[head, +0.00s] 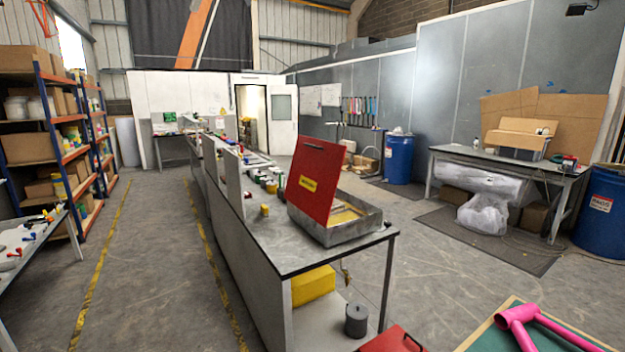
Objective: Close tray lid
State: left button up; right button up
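A grey metal tray (345,232) sits on the near end of the long workbench. Its red lid (314,178) stands open, raised steeply and leaning a little to the right, with a yellow label on its face and a small dark handle at the top edge. A yellowish surface shows inside the tray. Neither of my grippers shows in the head view.
The workbench (275,250) runs away from me, with jars and small items behind the tray. A yellow box and a dark can (356,320) are beneath it. A green-topped table with a pink frame (520,325) is at lower right. Floor to the left is clear.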

aim_at(316, 165)
jog(key=i+j+u, duration=0.15)
jog(key=i+j, duration=0.85)
